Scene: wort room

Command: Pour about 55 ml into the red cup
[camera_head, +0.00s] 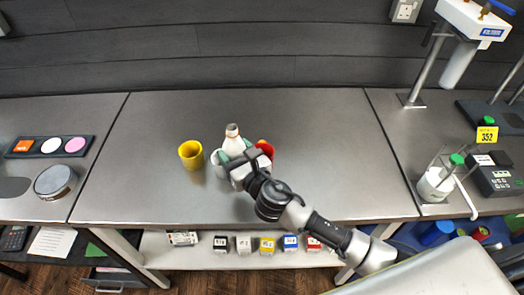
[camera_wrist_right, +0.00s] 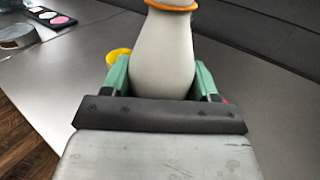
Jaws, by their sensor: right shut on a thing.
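My right gripper (camera_head: 238,160) is shut on a white bottle (camera_head: 234,142) with an orange ring at its neck. The bottle stands roughly upright over the middle of the grey table. In the right wrist view the bottle (camera_wrist_right: 163,55) fills the space between the green fingers (camera_wrist_right: 162,80). Whether the bottle touches the table is hidden. My left gripper is out of view.
A yellow cup (camera_head: 190,154) stands left of the bottle. The table's left and back are clear.

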